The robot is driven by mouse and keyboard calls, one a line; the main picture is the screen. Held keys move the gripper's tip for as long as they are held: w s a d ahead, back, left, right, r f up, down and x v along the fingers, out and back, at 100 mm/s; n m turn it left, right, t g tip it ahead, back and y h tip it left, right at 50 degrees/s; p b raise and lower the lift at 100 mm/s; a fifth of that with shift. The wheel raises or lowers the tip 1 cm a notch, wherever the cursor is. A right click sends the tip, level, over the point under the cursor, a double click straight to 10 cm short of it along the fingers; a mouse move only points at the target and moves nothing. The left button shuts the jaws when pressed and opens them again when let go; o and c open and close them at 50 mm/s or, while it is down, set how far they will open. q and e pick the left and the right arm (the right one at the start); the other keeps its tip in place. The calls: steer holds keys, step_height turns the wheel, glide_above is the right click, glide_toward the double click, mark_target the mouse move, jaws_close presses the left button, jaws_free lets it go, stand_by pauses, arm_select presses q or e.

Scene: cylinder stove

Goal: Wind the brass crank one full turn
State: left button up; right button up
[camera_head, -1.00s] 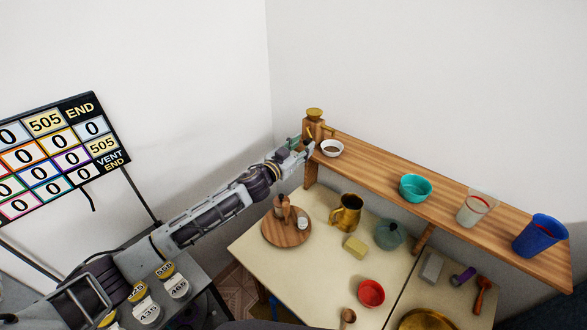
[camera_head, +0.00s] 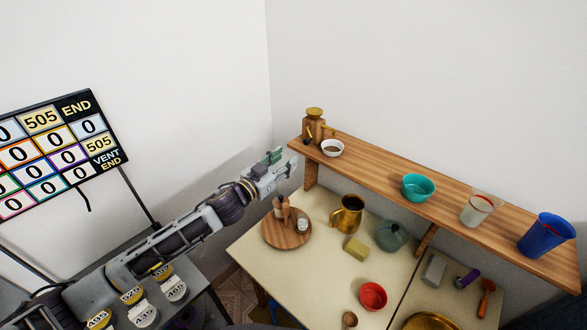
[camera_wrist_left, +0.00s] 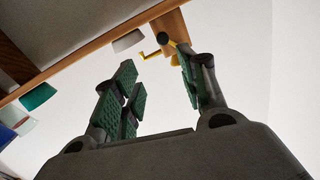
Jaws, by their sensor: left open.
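A wooden mill (camera_head: 319,130) with a brass top stands at the far left end of the wooden shelf. Its brass crank (camera_head: 309,133) shows small on its side; in the left wrist view the crank (camera_wrist_left: 157,47) is a bent yellow arm beside the mill's wooden body (camera_wrist_left: 173,26). My left gripper (camera_head: 283,161) is below and left of the mill in the head view, apart from the crank. Its green-padded fingers are spread, with nothing between them in the left wrist view (camera_wrist_left: 158,88). My right gripper is not in view.
A white bowl (camera_head: 332,148) with dark contents stands right beside the mill on the shelf (camera_head: 375,168). A teal bowl (camera_head: 418,187), a glass (camera_head: 475,209) and a blue cup (camera_head: 543,237) stand farther right. The table below holds a brass jug (camera_head: 347,214) and a round board (camera_head: 284,241).

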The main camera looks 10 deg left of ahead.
arm_select(q)
steer(key=s+d+r+g+h, duration=0.2)
steer(key=s+d+h, duration=0.1)
steer(key=s+h, duration=0.2)
steer(key=shift+d+r+n+h, duration=0.3)
steer(key=shift+d+n, duration=0.05)
steer(key=shift+n, duration=0.05)
stand_by(1.0)
steer(key=shift+s+d+f+m+g+h, duration=0.1)
steer(key=shift+m+g+h, duration=0.2)
steer(key=shift+m+g, duration=0.35)
